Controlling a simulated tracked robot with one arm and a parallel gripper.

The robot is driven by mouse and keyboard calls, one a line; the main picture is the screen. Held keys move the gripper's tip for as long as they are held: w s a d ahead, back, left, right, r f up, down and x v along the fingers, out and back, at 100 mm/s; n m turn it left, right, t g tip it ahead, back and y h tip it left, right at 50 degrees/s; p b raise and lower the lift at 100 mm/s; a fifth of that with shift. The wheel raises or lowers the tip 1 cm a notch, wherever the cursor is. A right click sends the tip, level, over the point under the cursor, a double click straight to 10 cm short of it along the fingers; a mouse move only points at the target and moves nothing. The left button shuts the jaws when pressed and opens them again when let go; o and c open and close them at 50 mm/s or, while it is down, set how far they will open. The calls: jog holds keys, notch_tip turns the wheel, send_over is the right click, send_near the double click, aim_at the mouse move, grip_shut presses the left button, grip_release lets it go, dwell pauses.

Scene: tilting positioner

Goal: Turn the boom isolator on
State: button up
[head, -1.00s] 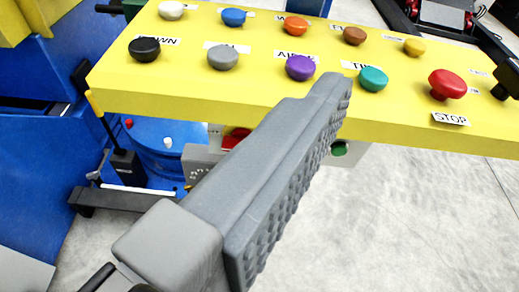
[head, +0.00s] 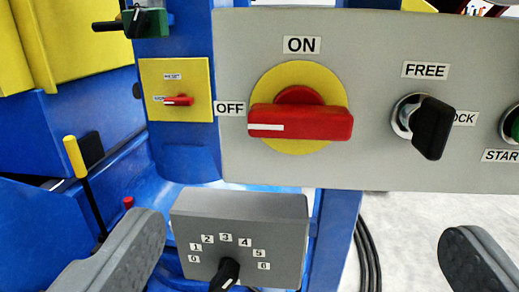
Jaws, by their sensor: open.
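A large red rotary handle (head: 300,122) sits on a yellow disc (head: 322,80) on a grey panel (head: 370,40). ON is written above it and OFF to its left. The handle lies level, its white mark pointing left at OFF. A smaller red switch (head: 178,100) on a yellow plate (head: 160,72) is on the blue column to the left; its white mark also points left, its labels too small to read surely. No label readable here says boom isolator. My gripper (head: 302,235) is open and empty, its fingers wide apart at the lower left and right, below the large handle in the picture.
Right of the handle are a black FREE/LOCK knob (head: 432,127) and a green START button (head: 515,128). Below is a grey box (head: 240,210) with a black numbered selector (head: 228,275). A yellow-topped lever (head: 74,157) stands at left; black cables (head: 368,255) hang lower right.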

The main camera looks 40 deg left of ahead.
aim_at(301, 127)
jog(key=b+x, duration=0.2)
jog(key=x, duration=0.8)
jog(key=shift+w+f+b, duration=0.15)
jog(key=shift+w+b, duration=0.2)
jog(key=shift+w, duration=0.1)
jog(key=shift+x, duration=1.2)
jog(key=shift+d, duration=0.1)
jog(key=shift+c, duration=0.3)
jog(key=c, duration=0.9)
